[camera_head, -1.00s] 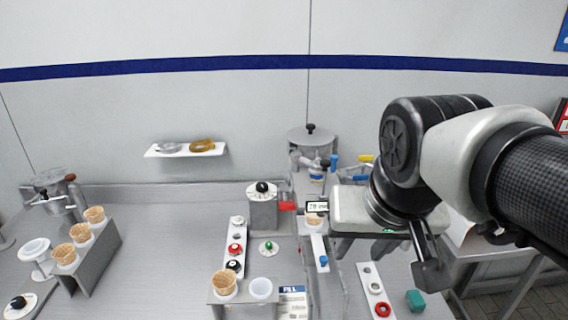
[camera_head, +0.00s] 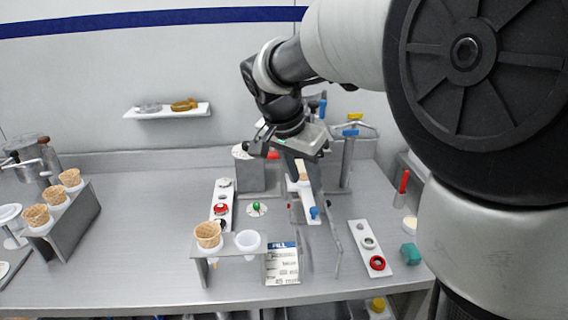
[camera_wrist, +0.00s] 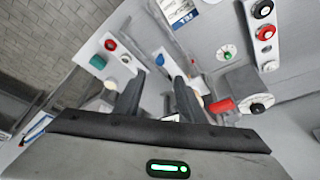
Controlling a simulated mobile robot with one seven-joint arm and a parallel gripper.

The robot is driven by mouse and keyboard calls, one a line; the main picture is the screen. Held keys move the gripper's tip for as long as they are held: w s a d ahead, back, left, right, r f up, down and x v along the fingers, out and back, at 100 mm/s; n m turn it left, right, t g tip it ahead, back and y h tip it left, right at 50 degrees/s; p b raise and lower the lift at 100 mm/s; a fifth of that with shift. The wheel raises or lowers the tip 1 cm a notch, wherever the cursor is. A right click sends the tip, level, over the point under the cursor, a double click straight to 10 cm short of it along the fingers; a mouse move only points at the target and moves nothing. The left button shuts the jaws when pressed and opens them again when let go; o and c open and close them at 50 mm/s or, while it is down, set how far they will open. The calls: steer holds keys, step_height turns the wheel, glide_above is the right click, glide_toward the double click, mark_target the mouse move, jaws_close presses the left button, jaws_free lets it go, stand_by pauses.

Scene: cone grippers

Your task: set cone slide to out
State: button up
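The cone slide is a white strip with a blue knob (camera_head: 314,213) at its front end, in the middle of the counter. A tan cone (camera_head: 302,171) shows at its back part, partly covered by my gripper. My gripper (camera_wrist: 160,80) is open and points down over the slide. In the wrist view the blue knob (camera_wrist: 160,59) appears between and just beyond the two fingertips. I cannot tell whether the fingers touch it. In the head view the fingers are partly lost against the slide and the grey fittings.
A white panel with a red ring (camera_head: 377,262) and a teal block (camera_head: 410,253) lie to the right. A grey box with a dial (camera_head: 249,174) is behind left.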

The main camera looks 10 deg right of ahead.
mark_target(314, 209)
steer(key=b+x, duration=0.1)
steer(key=x, duration=1)
steer(key=shift+f, duration=0.1)
jaws_close()
